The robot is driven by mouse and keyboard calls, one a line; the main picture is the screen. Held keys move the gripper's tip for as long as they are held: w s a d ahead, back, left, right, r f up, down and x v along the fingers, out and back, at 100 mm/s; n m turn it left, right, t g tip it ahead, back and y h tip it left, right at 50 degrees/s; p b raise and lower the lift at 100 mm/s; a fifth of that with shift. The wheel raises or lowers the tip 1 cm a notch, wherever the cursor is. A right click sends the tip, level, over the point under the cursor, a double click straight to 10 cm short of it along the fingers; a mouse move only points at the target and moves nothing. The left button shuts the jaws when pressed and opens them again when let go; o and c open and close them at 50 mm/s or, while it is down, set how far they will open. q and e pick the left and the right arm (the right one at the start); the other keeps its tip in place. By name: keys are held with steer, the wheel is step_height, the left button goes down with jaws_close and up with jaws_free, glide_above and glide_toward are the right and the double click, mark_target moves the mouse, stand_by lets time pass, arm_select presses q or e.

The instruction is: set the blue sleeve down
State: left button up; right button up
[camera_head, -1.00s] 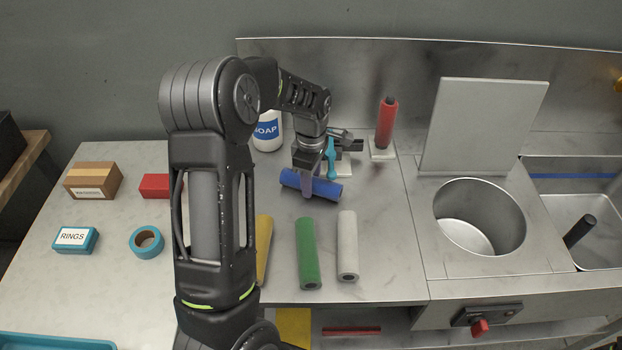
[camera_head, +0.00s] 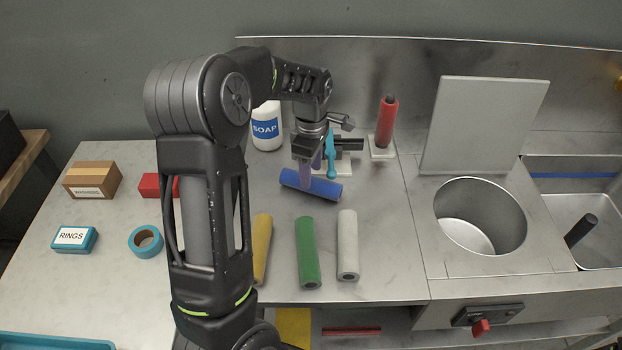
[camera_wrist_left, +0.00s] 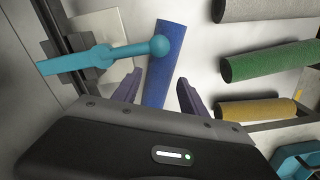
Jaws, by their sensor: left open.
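The blue sleeve (camera_head: 322,189) lies on its side on the metal counter, below my left gripper (camera_head: 316,178). In the left wrist view the blue sleeve (camera_wrist_left: 170,65) runs between the two spread purple fingers of the left gripper (camera_wrist_left: 158,88), with a gap visible beside it. My right gripper is not in view.
Yellow (camera_head: 262,250), green (camera_head: 308,252) and white (camera_head: 347,245) sleeves lie in front. A teal peg-like piece (camera_head: 331,153) stands just behind the blue sleeve. A red sleeve (camera_head: 386,125) stands upright on a post. The soap bottle (camera_head: 266,128) is behind left.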

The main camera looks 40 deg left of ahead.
arm_select(q)
step_height(320, 180, up, 8)
steer(key=shift+r+b, duration=0.2)
steer(key=shift+b, duration=0.1)
